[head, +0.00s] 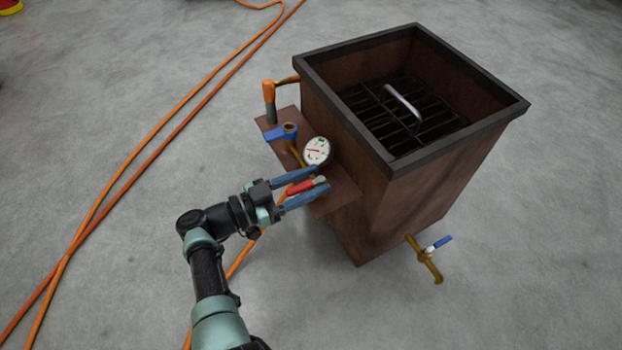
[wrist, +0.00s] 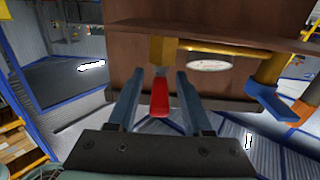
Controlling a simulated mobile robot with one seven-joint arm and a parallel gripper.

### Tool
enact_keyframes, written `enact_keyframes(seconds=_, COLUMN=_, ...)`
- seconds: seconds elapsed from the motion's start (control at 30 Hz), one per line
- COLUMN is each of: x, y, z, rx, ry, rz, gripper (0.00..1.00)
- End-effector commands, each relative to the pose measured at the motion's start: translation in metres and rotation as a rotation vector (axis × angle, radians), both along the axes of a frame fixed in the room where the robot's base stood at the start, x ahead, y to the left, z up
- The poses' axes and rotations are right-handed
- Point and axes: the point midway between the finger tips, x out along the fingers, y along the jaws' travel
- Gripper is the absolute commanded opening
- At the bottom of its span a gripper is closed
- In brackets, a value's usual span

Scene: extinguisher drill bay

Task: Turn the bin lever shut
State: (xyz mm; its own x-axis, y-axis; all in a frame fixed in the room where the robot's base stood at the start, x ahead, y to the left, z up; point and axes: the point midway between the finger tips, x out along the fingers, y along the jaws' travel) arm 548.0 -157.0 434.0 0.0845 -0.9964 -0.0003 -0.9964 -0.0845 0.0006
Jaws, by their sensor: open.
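The brown bin (head: 345,150) stands on the floor with a shelf of fittings on its left side. A red lever (head: 303,187) sits at the near end of the pipework, beside the round gauge (head: 317,150). My gripper (head: 322,179) is open, with one blue finger on each side of the red lever. In the wrist view the red lever (wrist: 159,98) lies between the fingers, with gaps visible on both sides. It hangs from a brass fitting (wrist: 163,50). A blue lever (head: 281,132) is on the same shelf, also in the wrist view (wrist: 270,100).
An orange-handled fitting (head: 268,93) stands at the shelf's far end. A brass tap with a blue handle (head: 437,244) projects low from the bin's right side. A grate with a metal handle (head: 402,103) lies inside the bin. Orange hoses (head: 150,130) cross the floor at left.

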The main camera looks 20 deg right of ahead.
Motion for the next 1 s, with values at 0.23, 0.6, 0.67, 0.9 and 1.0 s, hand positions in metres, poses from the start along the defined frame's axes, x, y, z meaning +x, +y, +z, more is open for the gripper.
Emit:
enact_keyframes(seconds=0.23, x=-0.002, y=0.041, z=0.0, rx=0.002, ry=0.001, rz=0.005, gripper=0.5)
enact_keyframes(seconds=0.6, x=-0.009, y=0.113, z=-0.002, rx=0.001, ry=-0.001, rz=0.004, gripper=0.5)
enact_keyframes(seconds=0.67, x=-0.009, y=0.119, z=-0.002, rx=0.0, ry=-0.001, rz=0.003, gripper=0.5)
enact_keyframes(seconds=0.9, x=-0.011, y=0.127, z=0.0, rx=0.0, ry=0.0, rz=0.001, gripper=0.5)
enact_keyframes(seconds=1.0, x=-0.011, y=0.127, z=0.0, rx=0.0, ry=0.0, rz=0.001, gripper=0.5)
